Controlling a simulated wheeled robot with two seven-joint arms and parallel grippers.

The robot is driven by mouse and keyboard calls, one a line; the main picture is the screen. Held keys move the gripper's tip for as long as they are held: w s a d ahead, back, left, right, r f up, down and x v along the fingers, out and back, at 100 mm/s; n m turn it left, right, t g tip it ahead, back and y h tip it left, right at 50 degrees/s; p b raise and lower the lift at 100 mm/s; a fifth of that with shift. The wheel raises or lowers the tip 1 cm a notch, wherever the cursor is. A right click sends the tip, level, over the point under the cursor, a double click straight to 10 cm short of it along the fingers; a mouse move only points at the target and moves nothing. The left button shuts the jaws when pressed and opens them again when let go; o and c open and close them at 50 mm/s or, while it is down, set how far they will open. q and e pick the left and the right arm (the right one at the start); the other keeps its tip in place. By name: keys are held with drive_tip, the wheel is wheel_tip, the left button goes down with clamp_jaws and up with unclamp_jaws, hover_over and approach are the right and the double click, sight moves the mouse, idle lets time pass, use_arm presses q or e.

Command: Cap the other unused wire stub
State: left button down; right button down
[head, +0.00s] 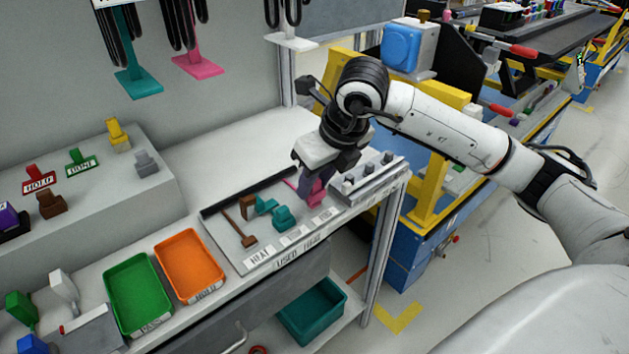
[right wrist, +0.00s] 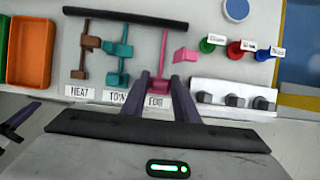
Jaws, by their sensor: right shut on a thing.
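A grey panel (head: 238,250) carries a brown wire (right wrist: 84,40), a teal wire (right wrist: 124,34) and a pink wire (right wrist: 163,45). They run from a black bar (right wrist: 125,17) towards printed labels. A brown block (right wrist: 79,74) and a teal block (right wrist: 115,78) are at the near ends of their wires. My right gripper (right wrist: 160,80) is shut on a pink piece (right wrist: 157,97) at the near end of the pink wire. The fingers partly hide the contact. In the right wrist view, a dark purple part at the lower left edge looks like my left gripper (right wrist: 18,122); its opening does not show.
Right of the wires sits a grey rack (right wrist: 210,88) with several dark knobs. Red, green and blue round pieces stand behind it. An orange tray (head: 222,289) and a green tray (head: 128,325) lie left of the panel. The bench behind the panel is clear.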

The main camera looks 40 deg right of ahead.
use_arm(q)
drive_tip(key=shift+f+b, duration=0.2)
drive_tip(key=shift+b, duration=0.1)
use_arm(e)
drive_tip(key=shift+f, duration=0.15)
idle(0.5)
use_arm(q)
drive_tip(key=shift+f+b, duration=0.3)
use_arm(e)
drive_tip(key=shift+f, duration=0.35)
